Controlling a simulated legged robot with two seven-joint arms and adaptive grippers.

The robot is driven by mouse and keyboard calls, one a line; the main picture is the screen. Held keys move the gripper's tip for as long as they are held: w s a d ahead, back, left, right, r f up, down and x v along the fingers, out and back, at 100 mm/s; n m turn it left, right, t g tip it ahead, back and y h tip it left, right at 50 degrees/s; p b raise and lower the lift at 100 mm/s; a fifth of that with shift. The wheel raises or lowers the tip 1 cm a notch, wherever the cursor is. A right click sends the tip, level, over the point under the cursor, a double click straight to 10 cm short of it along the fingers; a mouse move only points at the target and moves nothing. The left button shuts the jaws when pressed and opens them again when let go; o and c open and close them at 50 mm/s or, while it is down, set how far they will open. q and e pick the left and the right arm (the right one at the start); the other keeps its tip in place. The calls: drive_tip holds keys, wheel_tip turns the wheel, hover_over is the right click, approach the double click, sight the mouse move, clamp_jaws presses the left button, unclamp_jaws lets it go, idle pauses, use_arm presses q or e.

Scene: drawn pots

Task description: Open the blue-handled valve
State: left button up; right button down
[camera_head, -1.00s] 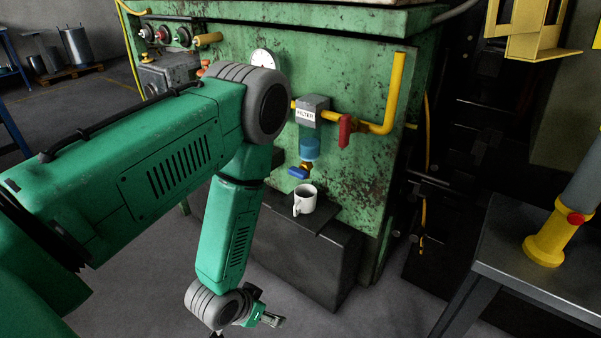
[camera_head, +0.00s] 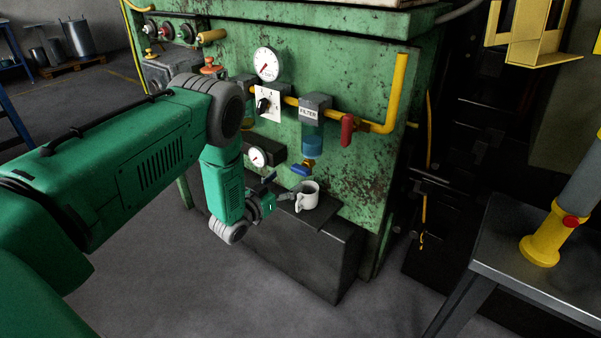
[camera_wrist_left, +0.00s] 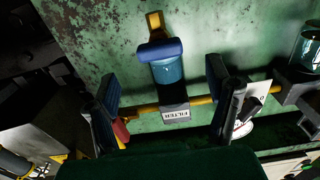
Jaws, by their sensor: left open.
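The blue valve handle (camera_head: 300,169) sits on a brass valve under the blue filter bowl (camera_head: 312,145) on the green machine's front. In the left wrist view the same blue handle (camera_wrist_left: 160,50) lies ahead, crosswise over the bowl (camera_wrist_left: 168,72), with the brass outlet (camera_wrist_left: 155,21) beyond it. My left gripper (camera_head: 279,188) is below and left of the handle, close to the white mug's left side. In the left wrist view its open, empty fingers (camera_wrist_left: 163,78) stand either side of the filter unit, apart from the handle. Whether it touches the mug is unclear. My right gripper is not visible.
The white mug (camera_head: 308,196) stands on a dark box (camera_head: 310,255) below the valve. A red handle (camera_head: 347,128) hangs from the yellow pipe (camera_head: 397,90) to the right. Gauges (camera_head: 266,63) and a white-plated switch (camera_head: 268,104) are left of the filter.

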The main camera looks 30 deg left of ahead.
sight(297, 172)
use_arm(q)
drive_tip(key=w, duration=0.5)
drive_tip(key=w+b, duration=0.1)
drive_tip(key=w, duration=0.1)
drive_tip(key=shift+w+d, duration=0.2)
drive_tip(key=shift+d, duration=0.05)
drive_tip(key=c, duration=1.2)
